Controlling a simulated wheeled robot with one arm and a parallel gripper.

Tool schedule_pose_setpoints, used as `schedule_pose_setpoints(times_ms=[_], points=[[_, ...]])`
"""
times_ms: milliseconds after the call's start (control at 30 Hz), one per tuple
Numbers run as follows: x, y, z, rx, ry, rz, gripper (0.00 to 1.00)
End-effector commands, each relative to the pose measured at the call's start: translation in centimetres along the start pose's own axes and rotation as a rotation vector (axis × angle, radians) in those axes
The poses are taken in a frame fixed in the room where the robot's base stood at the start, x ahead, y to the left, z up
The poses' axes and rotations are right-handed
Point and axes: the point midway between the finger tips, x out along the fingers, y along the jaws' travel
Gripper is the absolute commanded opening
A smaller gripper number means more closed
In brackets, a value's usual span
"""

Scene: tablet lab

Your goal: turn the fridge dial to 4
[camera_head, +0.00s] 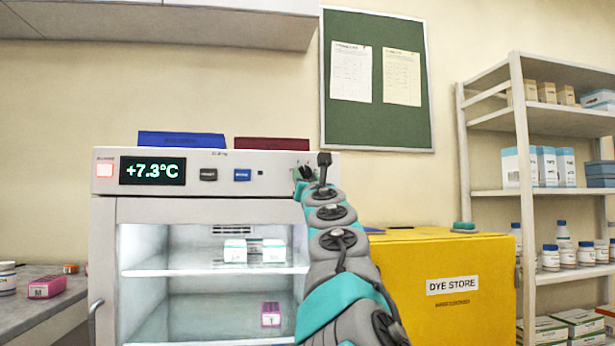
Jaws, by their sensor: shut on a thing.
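The fridge (262,208) stands at centre left, with a glass front and lit shelves. Its top panel carries a display (152,170) reading +7.3°C, a lit pinkish square at the left and two small buttons. My arm reaches up from the bottom right to the right end of this panel. My gripper (303,174) is there, shut on the fridge dial. The dial is hidden behind the gripper and wrist.
A yellow DYE STORE cabinet (440,262) stands close on the fridge's right. Blue (181,139) and red (271,144) binders lie on the fridge. A counter (40,309) with a pink box (47,287) is at the left. Shelving (522,130) stands at the right.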

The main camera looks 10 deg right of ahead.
Motion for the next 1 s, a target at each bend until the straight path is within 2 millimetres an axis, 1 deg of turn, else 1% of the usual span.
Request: schedule_pose_setpoints(times_ms=[167,200,433,467,767,867,1000], points=[[0.0,0.1,0.2,-0.001,-0.002,0.003,0.0],[0.0,0.1,0.1,-0.001,-0.002,0.003,0.47],[0.0,0.0,0.1,-0.002,-0.001,0.001,0.73],[0.0,0.0,0.1,-0.002,-0.001,0.001,0.75],[-0.2,-0.1,0.0,-0.003,-0.001,0.0,0.75],[-0.7,-0.1,-0.2,-0.004,0.0,-0.002,0.75],[-2.2,-0.2,-0.3,-0.004,-0.001,-0.004,0.75]])
